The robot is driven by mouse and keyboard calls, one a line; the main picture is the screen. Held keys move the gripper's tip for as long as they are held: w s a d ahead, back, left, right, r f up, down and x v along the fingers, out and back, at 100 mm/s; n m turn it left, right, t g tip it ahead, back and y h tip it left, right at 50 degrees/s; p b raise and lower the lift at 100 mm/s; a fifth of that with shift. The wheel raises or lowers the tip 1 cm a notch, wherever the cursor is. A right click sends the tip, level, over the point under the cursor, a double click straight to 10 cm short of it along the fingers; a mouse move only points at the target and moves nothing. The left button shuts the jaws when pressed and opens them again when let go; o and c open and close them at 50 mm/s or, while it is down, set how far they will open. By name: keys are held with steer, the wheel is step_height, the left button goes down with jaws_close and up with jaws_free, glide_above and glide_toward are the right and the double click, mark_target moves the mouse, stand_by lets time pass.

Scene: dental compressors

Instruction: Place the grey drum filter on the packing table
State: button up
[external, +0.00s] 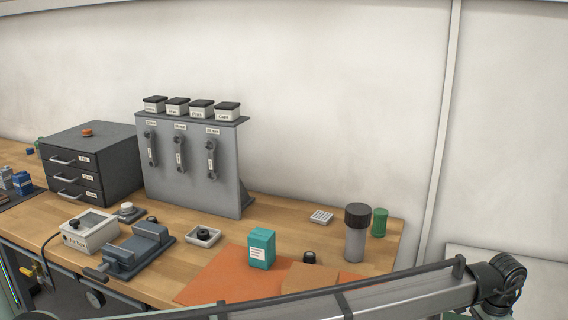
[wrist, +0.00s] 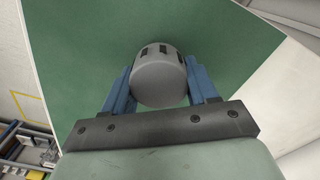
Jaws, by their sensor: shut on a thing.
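The grey drum filter (wrist: 160,82) is a short grey cylinder with dark slots around its side. It shows in the wrist view between the two blue fingers of my gripper (wrist: 160,75), which is shut on it. Beyond the drum is a flat green surface (wrist: 75,30), which looks like a table top, probably the packing table. I cannot tell whether the drum touches this surface or is held above it. The external view shows neither the gripper nor the drum; a link of my arm crosses its bottom edge.
The wooden bench (external: 205,260) in the external view holds a dark drawer cabinet (external: 118,158), a grey tool panel (external: 225,170), a vice (external: 138,250), a teal box (external: 261,249) and a dark-capped grey cylinder (external: 356,240). The green surface around the drum looks clear.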

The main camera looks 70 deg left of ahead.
steer(key=shift+f, duration=0.35)
steer(key=o, duration=1.2)
steer(key=shift+r, duration=0.15)
step_height(320, 180, up, 14)
steer(key=shift+f, duration=0.2)
